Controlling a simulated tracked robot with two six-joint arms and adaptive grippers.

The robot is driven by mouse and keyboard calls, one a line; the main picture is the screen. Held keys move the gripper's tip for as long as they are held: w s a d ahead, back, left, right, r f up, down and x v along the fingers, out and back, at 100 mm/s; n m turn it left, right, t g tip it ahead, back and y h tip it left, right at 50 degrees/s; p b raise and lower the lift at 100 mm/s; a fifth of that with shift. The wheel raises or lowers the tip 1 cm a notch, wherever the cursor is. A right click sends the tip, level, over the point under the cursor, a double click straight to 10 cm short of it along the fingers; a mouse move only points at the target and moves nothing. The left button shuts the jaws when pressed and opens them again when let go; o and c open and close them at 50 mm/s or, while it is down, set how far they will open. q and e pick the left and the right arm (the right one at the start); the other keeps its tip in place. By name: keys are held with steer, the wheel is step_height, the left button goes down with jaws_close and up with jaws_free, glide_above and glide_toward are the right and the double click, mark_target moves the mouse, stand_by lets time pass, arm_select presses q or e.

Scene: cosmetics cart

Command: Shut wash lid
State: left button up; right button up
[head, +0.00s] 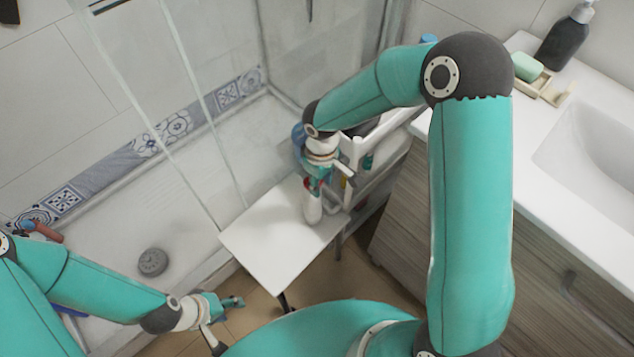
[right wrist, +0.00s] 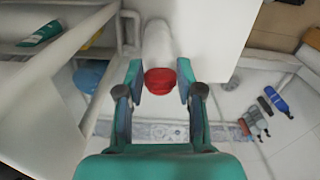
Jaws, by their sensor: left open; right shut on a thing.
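A white wash bottle (head: 312,208) stands on the white side board of the cart, and it also shows in the right wrist view (right wrist: 158,45). Its red lid (right wrist: 160,80) is at the bottle's end nearest the wrist camera. My right gripper (head: 318,184) is over the bottle; in the right wrist view its fingers (right wrist: 161,76) are on both sides of the red lid, shut on it. I cannot tell whether the lid is fully closed. My left gripper (head: 228,320) is open and empty, low in the head view, away from the bottle.
The white side board (head: 270,240) is otherwise clear. The cart frame (head: 352,150) with shelves and items stands close behind the bottle. A washbasin counter (head: 530,190) is at right, and a shower tray with a drain (head: 152,262) is at left behind glass.

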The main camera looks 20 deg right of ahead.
steer(key=shift+w+r+g+h+p, duration=0.25)
steer(key=shift+g+p, duration=0.25)
steer(key=shift+p, duration=0.25)
steer(key=shift+w+a+g+h+p, duration=0.15)
steer(key=shift+w+g+h+p, duration=0.15)
steer(key=shift+g+h+p, duration=0.55)
steer(key=shift+w+a+f+g, duration=0.15)
steer(key=shift+w+g, duration=0.05)
steer(key=shift+g, duration=0.55)
steer(key=shift+w+a+f+g+h+b, duration=0.15)
steer(key=shift+g+h, duration=0.1)
steer(key=shift+g, duration=0.25)
steer(key=shift+w+g+h+b, duration=0.15)
steer(key=shift+g+h, duration=0.1)
steer(key=shift+g, duration=0.25)
steer(key=shift+s, duration=0.1)
steer(key=o, duration=1.2)
